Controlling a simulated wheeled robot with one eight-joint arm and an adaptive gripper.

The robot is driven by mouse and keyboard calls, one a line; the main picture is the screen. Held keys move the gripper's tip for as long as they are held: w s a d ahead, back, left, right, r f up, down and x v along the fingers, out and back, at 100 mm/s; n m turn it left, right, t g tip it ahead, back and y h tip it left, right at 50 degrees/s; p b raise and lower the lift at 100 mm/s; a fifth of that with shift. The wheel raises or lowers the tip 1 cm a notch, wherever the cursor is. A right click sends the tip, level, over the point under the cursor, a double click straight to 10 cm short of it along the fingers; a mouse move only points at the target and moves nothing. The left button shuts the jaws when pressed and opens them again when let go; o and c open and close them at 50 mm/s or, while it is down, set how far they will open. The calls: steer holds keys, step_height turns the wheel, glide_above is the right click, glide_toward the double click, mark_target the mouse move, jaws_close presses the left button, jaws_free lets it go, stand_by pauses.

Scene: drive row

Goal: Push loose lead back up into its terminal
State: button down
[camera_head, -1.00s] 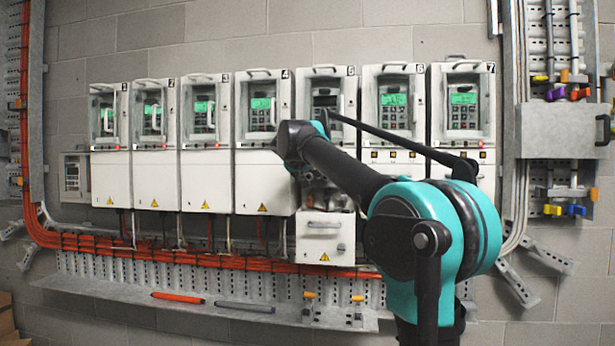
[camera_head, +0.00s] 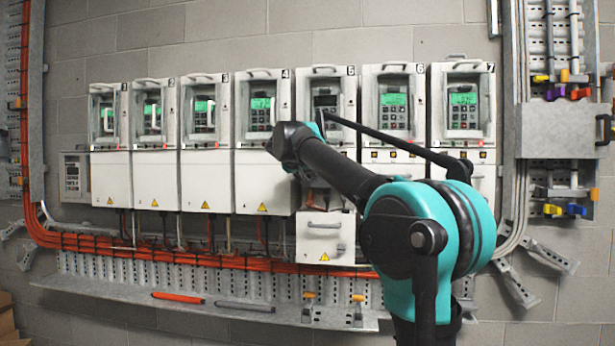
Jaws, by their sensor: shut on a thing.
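The fifth drive (camera_head: 327,84) in the row has a dark display, while the others show green ones. Its lower cover (camera_head: 318,253) sits lower than the neighbouring white covers, leaving the bay above it open. The terminal bay (camera_head: 318,196) shows only as a small dark area with small parts under my arm. I cannot pick out the loose lead or its terminal there. My arm crosses in front of the fifth and sixth drives, with its dark bend near the fourth drive's edge. My gripper cannot be made out; my own arm hides that region.
Orange cables (camera_head: 200,252) run along the wall below the drives. A perforated metal shelf (camera_head: 110,289) holds an orange tool (camera_head: 178,298) and a grey tool (camera_head: 244,306). A grey box (camera_head: 562,130) and coloured clips stand at right. The wall left of my arm is unobstructed by it.

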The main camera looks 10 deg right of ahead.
steer(key=n+h, duration=0.1)
steer(key=n, duration=0.2)
steer(key=n+h, duration=0.2)
steer(key=n, duration=0.1)
steer(key=n+h, duration=0.2)
steer(key=shift+w+a+f+n, duration=0.1)
steer(key=shift+a+f+n, duration=0.2)
steer(key=shift+f+n, duration=0.1)
steer(key=shift+t, duration=0.3)
stand_by(0.4)
steer(key=c, duration=1.3)
jaws_free()
steer(key=shift+r, duration=0.1)
steer(key=shift+o, duration=0.2)
